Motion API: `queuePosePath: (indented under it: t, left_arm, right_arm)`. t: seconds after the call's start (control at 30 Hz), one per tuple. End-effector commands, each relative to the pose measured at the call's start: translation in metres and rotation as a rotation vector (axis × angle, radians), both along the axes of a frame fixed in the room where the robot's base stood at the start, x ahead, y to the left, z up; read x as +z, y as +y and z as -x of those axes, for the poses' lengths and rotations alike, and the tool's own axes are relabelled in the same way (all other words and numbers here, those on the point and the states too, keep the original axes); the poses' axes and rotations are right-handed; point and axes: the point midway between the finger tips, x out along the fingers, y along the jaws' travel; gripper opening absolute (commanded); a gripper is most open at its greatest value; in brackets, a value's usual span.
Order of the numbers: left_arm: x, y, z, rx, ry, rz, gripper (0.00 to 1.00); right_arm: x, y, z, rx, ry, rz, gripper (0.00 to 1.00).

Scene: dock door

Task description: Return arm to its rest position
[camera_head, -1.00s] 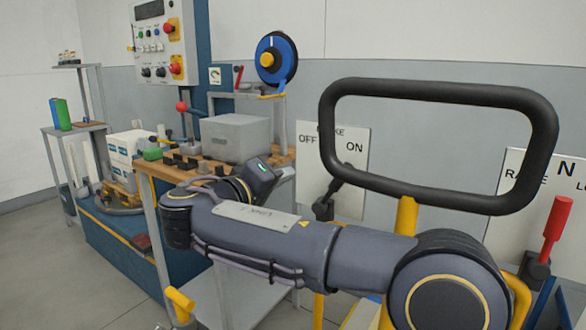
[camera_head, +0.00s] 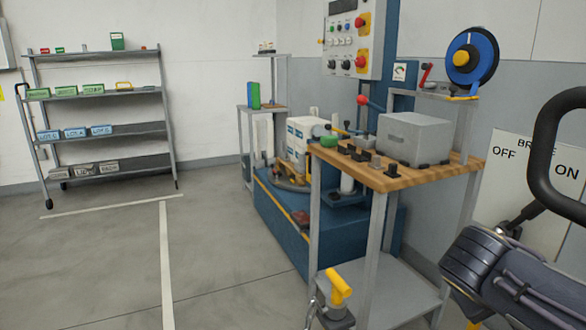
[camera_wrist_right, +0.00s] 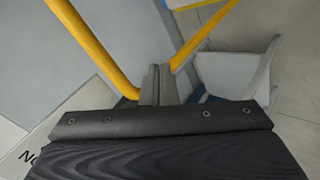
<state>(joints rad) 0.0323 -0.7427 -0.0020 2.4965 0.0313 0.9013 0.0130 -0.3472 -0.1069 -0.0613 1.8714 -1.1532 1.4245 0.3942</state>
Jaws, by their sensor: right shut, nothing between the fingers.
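My right arm (camera_head: 525,275), dark grey, enters the head view at the lower right edge, below the BRAKE sign. Its gripper is outside the head view. In the right wrist view the right gripper (camera_wrist_right: 158,84) has its grey fingers together with nothing between them. It points between two yellow bars (camera_wrist_right: 100,50), and I cannot tell whether it touches them. My left arm and gripper are in neither view.
A black loop handle (camera_head: 555,175) and the BRAKE OFF/ON sign (camera_head: 510,205) stand close to the arm. A wooden-topped bench (camera_head: 400,178) with a grey box (camera_head: 415,138) is centre right. A shelf rack (camera_head: 110,133) is at left. The left floor (camera_head: 110,260) is clear.

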Motion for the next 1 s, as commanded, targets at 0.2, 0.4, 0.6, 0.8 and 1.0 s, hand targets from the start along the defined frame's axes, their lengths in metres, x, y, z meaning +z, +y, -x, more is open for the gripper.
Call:
queuePosePath:
  t: [0.2,0.4,0.6,0.8,1.0]
  left_arm:
    - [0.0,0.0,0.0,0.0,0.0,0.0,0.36]
    - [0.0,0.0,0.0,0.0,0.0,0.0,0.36]
    - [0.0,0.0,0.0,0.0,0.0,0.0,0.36]
    - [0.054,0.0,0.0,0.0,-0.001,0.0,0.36]
    - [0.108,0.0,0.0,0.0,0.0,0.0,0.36]
  right_arm:
    - [-0.092,0.055,0.094,0.076,0.057,-0.55,0.0]
    - [-0.122,0.11,0.133,0.087,-0.031,-0.866,0.0]
    - [-0.134,0.152,0.152,0.061,-0.168,-1.093,0.0]
    - [-0.079,0.153,0.151,0.064,-0.166,-1.1,0.0]
    - [-0.025,0.153,0.151,0.064,-0.165,-1.099,0.0]
